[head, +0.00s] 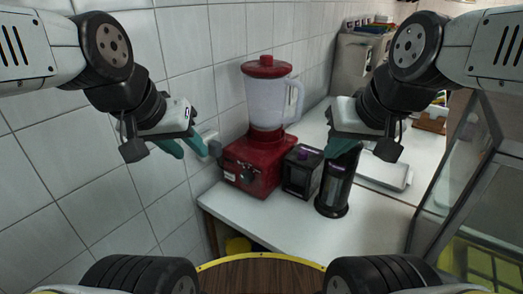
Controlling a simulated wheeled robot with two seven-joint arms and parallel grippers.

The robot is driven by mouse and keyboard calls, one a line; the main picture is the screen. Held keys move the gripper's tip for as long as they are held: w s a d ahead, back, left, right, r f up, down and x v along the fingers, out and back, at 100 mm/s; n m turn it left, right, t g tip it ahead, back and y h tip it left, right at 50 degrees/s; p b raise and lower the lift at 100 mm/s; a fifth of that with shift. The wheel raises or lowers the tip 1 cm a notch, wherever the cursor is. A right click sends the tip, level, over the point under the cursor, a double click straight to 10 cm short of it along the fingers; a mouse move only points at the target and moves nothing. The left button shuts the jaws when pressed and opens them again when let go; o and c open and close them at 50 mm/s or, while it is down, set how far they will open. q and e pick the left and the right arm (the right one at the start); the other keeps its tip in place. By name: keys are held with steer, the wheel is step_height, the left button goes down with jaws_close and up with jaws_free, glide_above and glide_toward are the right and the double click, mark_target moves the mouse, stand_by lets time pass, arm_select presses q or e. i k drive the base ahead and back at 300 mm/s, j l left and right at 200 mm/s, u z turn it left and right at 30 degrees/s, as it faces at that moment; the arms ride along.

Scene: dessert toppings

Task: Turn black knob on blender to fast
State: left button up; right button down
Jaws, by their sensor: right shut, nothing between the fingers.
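The blender (266,110) stands upright near the tiled wall, with a red base (262,160), a pale jar and a red lid. Its black knob (246,178) is on the front face of the base; its setting is too small to read. My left gripper (194,153) is left of the blender base and apart from the knob, its two teal fingers spread and empty. My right gripper (340,148) is to the right of the blender, shut and empty, in front of a tall black cylinder as seen here.
A black box (302,171) and the black cylinder (335,188) stand right beside the blender. A clear tray (385,172) lies further right, near a glass-panelled case (465,170). The white counter's front (285,222) is clear.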

mark_target(247, 178)
steer(key=k+j+u, duration=0.3)
steer(key=k, duration=0.2)
steer(key=k+j+u, duration=0.25)
steer(key=k, duration=0.25)
